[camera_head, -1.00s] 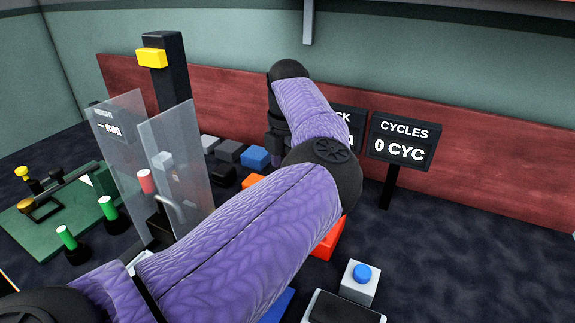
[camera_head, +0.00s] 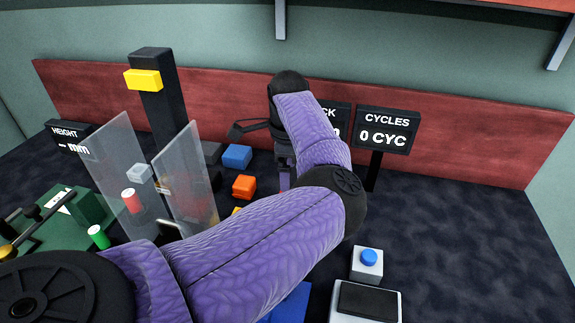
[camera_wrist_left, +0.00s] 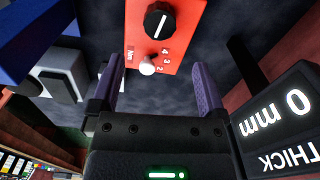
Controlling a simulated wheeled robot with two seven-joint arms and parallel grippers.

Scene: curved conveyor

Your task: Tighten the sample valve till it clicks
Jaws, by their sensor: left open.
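A red box (camera_wrist_left: 184,40) shows at the top of the left wrist view. It carries a black knob (camera_wrist_left: 159,20) with a white pointer, a white round button or ball (camera_wrist_left: 147,67) and a scale marked Nm with numbers. I cannot tell for certain that this is the sample valve. My left gripper (camera_wrist_left: 155,77) is open, its two purple fingers apart, with nothing seen between their pads. The box lies beyond the fingertips. In the head view my left arm hides the box and most of the gripper; one purple finger (camera_head: 284,181) shows. My right gripper is not in view.
A CYCLES sign (camera_head: 387,130) reads 0 CYC. A thickness display (camera_wrist_left: 285,120) reads 0 mm beside the gripper. Clear panels (camera_head: 185,185), a black post (camera_head: 163,105), an orange block (camera_head: 244,186) and a blue-button box (camera_head: 367,262) stand around. The dark surface at right is free.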

